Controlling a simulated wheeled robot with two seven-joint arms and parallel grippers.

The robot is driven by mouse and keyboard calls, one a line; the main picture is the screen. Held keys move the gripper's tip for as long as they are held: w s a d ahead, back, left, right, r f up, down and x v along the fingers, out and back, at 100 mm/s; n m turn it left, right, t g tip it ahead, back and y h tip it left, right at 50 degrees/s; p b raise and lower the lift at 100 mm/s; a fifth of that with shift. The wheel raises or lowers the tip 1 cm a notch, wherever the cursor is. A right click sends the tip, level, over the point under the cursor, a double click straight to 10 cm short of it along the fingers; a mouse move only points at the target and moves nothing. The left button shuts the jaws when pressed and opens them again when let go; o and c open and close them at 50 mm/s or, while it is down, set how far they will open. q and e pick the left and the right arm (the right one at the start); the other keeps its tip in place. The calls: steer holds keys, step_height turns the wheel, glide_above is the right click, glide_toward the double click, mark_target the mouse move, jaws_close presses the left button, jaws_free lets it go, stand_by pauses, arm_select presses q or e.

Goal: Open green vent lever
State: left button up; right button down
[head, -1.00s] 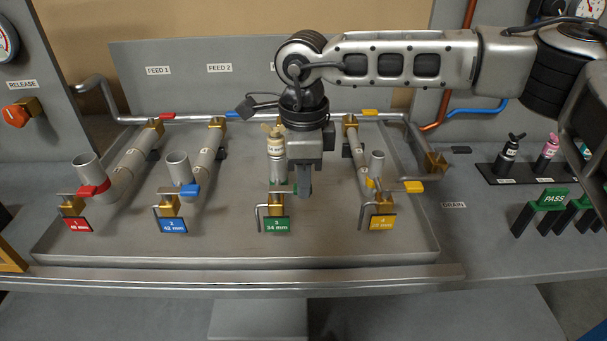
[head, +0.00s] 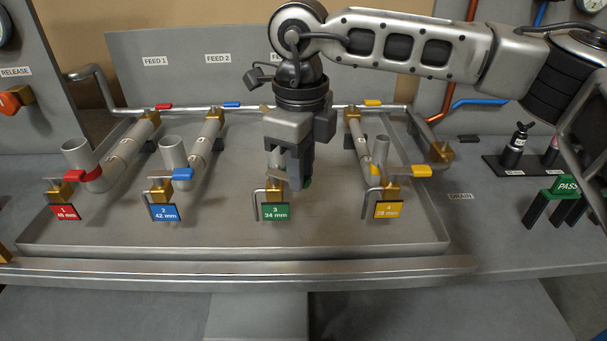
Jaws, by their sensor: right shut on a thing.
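Line three carries a green plate marked 3, 34 mm (head: 275,211), with a brass vent valve (head: 273,196) and a bent metal outlet pipe behind it. My right gripper (head: 295,182) points down just behind this valve, its fingers closed at the green vent lever (head: 307,183). My left gripper is not in view.

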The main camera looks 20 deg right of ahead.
mark_target(280, 178)
steer(key=a+m+b, duration=0.1)
steer(key=m+b, duration=0.1)
steer(key=m, duration=0.1)
steer(key=s+a+m+b, duration=0.1)
steer(key=m+b, duration=0.1)
steer(key=m, duration=0.1)
steer(key=a+m+b, duration=0.1)
steer(key=m, duration=0.2)
steer(key=shift+s+a+b, duration=0.25)
steer(key=shift+b, duration=0.15)
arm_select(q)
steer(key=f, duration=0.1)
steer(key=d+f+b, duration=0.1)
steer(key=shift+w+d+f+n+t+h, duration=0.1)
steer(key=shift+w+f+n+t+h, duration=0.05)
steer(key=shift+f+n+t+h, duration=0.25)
arm_select(e)
steer(key=m, duration=0.1)
steer(key=a+m, duration=0.1)
steer(key=m, duration=0.1)
steer(key=shift+w+a+m, duration=0.1)
steer(key=shift+a+m, duration=0.05)
steer(key=shift+m, duration=0.15)
steer(key=shift+r, duration=0.1)
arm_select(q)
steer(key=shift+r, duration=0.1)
